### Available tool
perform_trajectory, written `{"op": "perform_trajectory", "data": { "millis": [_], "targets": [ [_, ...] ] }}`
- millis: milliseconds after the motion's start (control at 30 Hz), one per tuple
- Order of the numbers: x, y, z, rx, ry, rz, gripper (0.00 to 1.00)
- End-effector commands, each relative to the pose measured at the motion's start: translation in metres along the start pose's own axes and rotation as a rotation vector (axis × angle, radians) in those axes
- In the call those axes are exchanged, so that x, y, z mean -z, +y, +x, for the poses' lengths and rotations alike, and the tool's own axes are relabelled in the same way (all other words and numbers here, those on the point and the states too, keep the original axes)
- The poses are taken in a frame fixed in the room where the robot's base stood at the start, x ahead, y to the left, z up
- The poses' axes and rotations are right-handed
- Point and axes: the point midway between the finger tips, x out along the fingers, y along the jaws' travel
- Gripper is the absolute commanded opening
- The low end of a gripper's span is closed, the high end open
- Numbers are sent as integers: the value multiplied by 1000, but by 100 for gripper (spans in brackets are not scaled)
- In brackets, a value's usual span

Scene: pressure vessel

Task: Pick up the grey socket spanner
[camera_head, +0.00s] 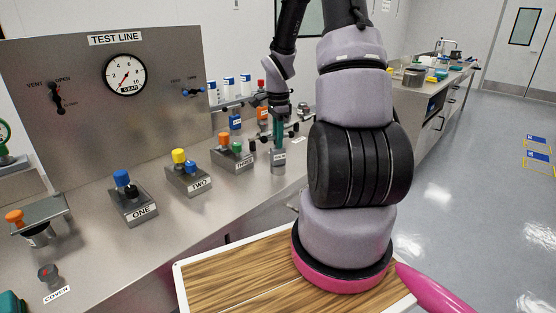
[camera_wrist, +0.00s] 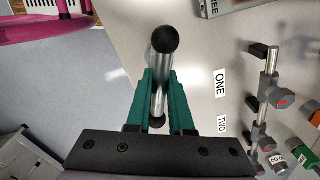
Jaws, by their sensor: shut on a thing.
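The bar runs lengthwise between the fingers. In the head view the spanner is mostly hidden by the fingers. A small grey labelled holder (camera_head: 279,160) stands just below the gripper; I cannot tell whether the spanner's lower end is inside it.
Blocks ONE (camera_head: 134,208), TWO (camera_head: 188,180) and THREE (camera_head: 234,156) with coloured knobs stand left of the gripper. The test line panel (camera_head: 80,110) with its gauge rises behind them. In the wrist view, metal bars with grey fittings (camera_wrist: 268,88) lie to the right.

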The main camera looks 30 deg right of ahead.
Motion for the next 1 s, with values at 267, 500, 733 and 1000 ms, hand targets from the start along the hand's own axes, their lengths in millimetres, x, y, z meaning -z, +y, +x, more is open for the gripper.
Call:
{"op": "perform_trajectory", "data": {
  "millis": [267,500,733,1000],
  "targets": [
    [0,0,0,0,0,0,0],
    [0,0,0,1,0,0,0],
    [0,0,-2,2,0,0,0],
    [0,-2,-41,8,3,0,0]
  ]
}}
